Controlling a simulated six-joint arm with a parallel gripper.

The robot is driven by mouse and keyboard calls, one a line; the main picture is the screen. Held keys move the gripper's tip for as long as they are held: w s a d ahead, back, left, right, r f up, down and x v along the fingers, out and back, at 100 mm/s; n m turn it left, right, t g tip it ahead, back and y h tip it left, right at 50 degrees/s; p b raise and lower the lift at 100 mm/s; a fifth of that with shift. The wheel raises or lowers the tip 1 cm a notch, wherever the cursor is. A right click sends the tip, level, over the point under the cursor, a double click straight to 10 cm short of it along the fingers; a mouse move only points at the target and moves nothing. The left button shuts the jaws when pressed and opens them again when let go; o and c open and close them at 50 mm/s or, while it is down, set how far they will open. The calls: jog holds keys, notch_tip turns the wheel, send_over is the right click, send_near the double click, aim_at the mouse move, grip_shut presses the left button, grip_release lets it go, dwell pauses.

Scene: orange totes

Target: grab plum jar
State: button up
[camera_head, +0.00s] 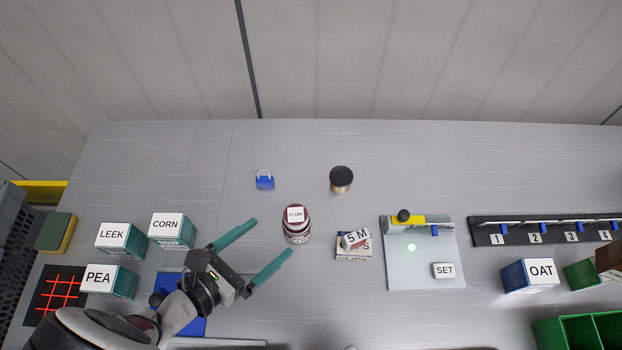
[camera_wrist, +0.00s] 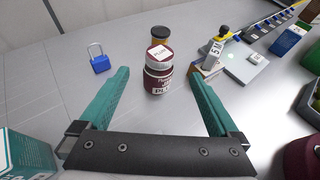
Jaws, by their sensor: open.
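The plum jar (camera_head: 296,226) is a dark red jar with a white PLUM label on its lid, standing upright on the grey table. In the wrist view the plum jar (camera_wrist: 158,80) stands ahead, between the lines of the two fingers and just beyond their tips. My gripper (camera_head: 272,238) is open and empty, with two teal fingers spread wide. It lies to the left of the jar and points toward it. In the wrist view my gripper (camera_wrist: 160,78) shows both fingers apart with nothing between them.
A black-lidded jar (camera_head: 341,180) and a blue padlock (camera_head: 265,180) stand behind. A small box with a 5 M block (camera_head: 355,243) is right of the plum jar. LEEK (camera_head: 118,240), CORN (camera_head: 171,231) and PEA (camera_head: 108,281) boxes stand left. A SET panel (camera_head: 425,275) lies further right.

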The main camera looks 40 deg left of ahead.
aim_at(305, 210)
jog(key=x, duration=1.3)
jog(key=shift+f, duration=0.2)
jog(key=shift+s, duration=0.1)
grip_shut()
